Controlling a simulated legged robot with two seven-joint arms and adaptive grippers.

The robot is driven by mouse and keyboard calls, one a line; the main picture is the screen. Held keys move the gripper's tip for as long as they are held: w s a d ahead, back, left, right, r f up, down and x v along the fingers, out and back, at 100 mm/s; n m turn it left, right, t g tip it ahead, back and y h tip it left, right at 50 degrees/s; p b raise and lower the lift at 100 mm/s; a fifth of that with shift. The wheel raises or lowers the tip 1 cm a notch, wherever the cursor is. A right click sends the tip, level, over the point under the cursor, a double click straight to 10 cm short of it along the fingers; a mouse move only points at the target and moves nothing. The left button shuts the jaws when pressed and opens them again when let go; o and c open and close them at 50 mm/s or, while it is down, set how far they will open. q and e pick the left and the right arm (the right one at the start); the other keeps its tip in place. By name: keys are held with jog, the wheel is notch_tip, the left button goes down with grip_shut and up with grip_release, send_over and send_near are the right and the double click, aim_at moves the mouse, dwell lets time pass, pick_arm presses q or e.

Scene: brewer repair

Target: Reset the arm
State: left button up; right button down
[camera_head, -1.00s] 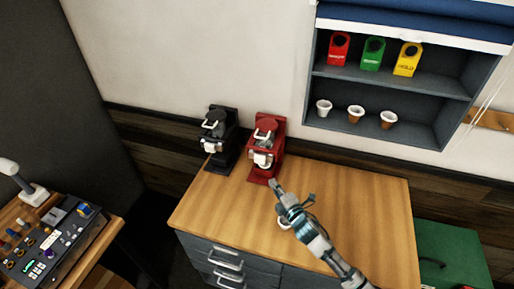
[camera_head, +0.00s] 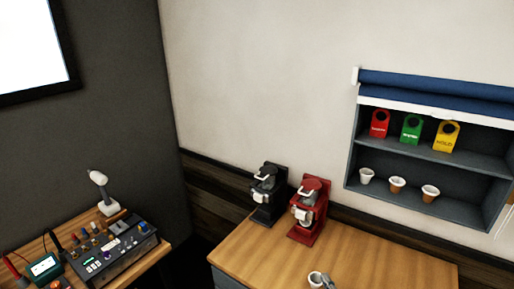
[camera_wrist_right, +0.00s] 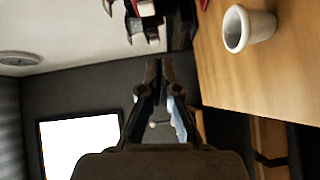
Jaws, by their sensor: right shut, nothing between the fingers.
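My right gripper (camera_wrist_right: 160,66) shows in the wrist view with its fingertips together and nothing between them. In the head view only a small grey tip of it (camera_head: 328,281) shows at the bottom edge, beside a white cup (camera_head: 315,279). The cup stands on the wooden counter (camera_head: 375,262) and also shows in the wrist view (camera_wrist_right: 250,30), to the right of the fingers and apart from them. The rest of my right arm is out of the head view. My left gripper is in neither view.
A black brewer (camera_head: 267,192) and a red brewer (camera_head: 309,212) stand at the counter's back left. A wall shelf (camera_head: 435,170) holds coloured tags and several cups. A control box (camera_head: 112,252) sits on the left bench. Right counter area is clear.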

jog(key=s+a+f+m+g+h, duration=0.25)
jog(key=s+f+m+g, duration=0.5)
jog(key=s+f, duration=0.6)
jog(key=s+a+f+m+g, duration=0.1)
jog(key=s+f+m+g, duration=0.15)
jog(key=s, duration=0.45)
jog(key=s+f+m+g, duration=0.1)
jog(key=s+m+g, duration=0.1)
jog(key=s+m, duration=0.35)
jog(key=s+a+f+m+g, duration=0.1)
jog(key=s+g, duration=0.1)
jog(key=s, duration=0.6)
notch_tip(320, 180, down, 26)
jog(key=s+d+g, duration=0.1)
jog(key=s, duration=0.1)
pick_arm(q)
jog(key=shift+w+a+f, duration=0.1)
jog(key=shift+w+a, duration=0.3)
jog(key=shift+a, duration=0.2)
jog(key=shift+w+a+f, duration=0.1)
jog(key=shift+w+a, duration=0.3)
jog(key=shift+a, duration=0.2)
pick_arm(e)
jog(key=s+d+f+g, duration=0.1)
jog(key=s+d+f, duration=0.1)
jog(key=s+f, duration=1.4)
jog(key=shift+s+d+f, duration=0.25)
jog(key=shift+s, duration=0.45)
